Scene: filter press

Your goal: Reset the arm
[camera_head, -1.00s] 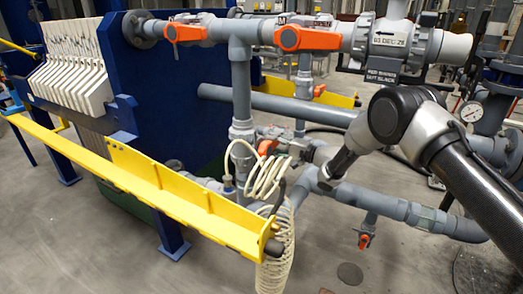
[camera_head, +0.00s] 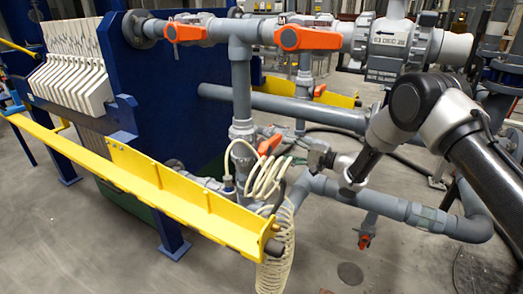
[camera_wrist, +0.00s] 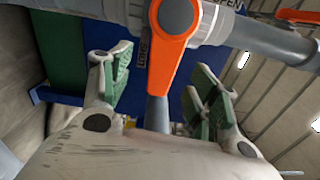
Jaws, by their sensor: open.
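My gripper (camera_head: 300,160) is at the end of my arm, low among the grey pipes, right of the coiled hose. Its fingertips are small and partly hidden in the head view. In the wrist view my gripper (camera_wrist: 160,85) is open, with green-padded fingers apart and nothing held between them. An orange valve handle (camera_wrist: 173,50) lies beyond the fingers, across the gap in the picture. Whether it touches them I cannot tell. A lower orange handle (camera_head: 269,145) shows left of my gripper in the head view.
Two orange-handled valves (camera_head: 305,38) sit on the upper grey pipe. A yellow rail (camera_head: 185,200) and a cream coiled hose (camera_head: 275,235) are at front left. The blue press frame (camera_head: 165,90) stands behind. A grey lower pipe (camera_head: 400,208) runs beneath my arm. Open floor lies in front.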

